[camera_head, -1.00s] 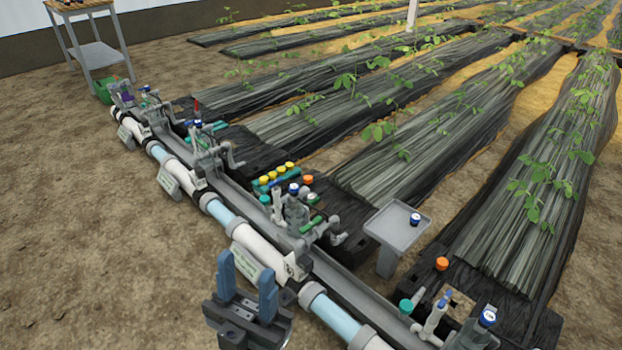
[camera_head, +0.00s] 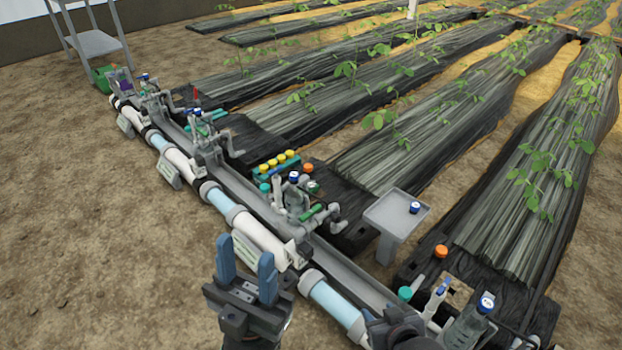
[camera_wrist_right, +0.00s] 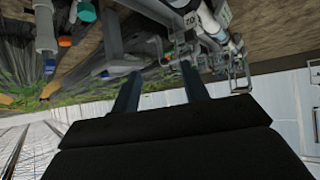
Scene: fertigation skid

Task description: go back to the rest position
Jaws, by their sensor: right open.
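My left gripper (camera_head: 247,256) stands at the lower middle of the head view, its two blue fingers upright, apart and empty. It appears in front of the white and blue pipe. Part of my right arm (camera_head: 398,328) shows dark at the bottom edge of the head view; its fingers are not clear there. In the right wrist view, my right gripper (camera_wrist_right: 158,88) has its two dark fingers apart with nothing between them.
A pipe run (camera_head: 258,238) with valves and fittings crosses diagonally. A small grey tray (camera_head: 390,218) on a post holds a blue-capped item (camera_head: 415,208). An orange cap (camera_head: 441,251) lies nearby. Planted beds lie behind; the soil at left is bare.

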